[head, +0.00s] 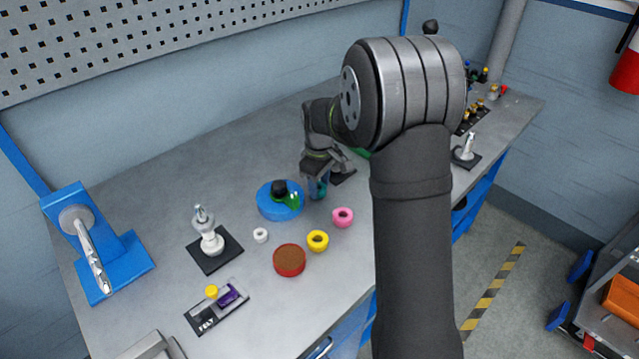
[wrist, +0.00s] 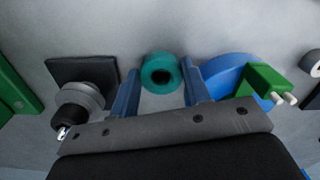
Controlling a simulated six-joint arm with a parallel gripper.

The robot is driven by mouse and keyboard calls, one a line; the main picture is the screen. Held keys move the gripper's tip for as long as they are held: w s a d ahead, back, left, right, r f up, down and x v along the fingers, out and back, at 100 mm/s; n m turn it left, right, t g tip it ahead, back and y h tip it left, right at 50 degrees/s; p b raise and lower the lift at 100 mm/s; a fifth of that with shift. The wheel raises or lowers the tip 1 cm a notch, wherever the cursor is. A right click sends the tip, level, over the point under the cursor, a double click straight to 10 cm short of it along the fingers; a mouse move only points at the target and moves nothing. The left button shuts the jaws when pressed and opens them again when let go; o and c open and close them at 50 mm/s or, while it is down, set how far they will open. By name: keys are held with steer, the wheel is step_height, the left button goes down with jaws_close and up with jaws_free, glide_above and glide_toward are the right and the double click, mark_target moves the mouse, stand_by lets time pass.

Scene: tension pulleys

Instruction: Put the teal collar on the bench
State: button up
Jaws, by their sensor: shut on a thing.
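The teal collar (wrist: 160,73) is a thick ring with a dark hole, between the blue fingers of my gripper (wrist: 161,82) in the wrist view. My gripper is shut on it. In the head view my gripper (head: 317,187) is low over the middle of the grey bench (head: 170,170), just right of a blue round dish (head: 270,207). Only a small teal patch of the collar (head: 319,190) shows there. I cannot tell whether the collar touches the bench.
A green and black piece sits on the blue dish. A pink ring (head: 343,217), yellow ring (head: 317,241), white ring (head: 260,235) and brown-topped red disc (head: 289,261) lie nearer. A black plate with a post (wrist: 85,80) is left of my gripper in the wrist view.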

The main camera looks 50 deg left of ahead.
steer(key=shift+f, duration=0.15)
steer(key=o, duration=1)
step_height(320, 180, up, 12)
steer(key=shift+r, duration=0.2)
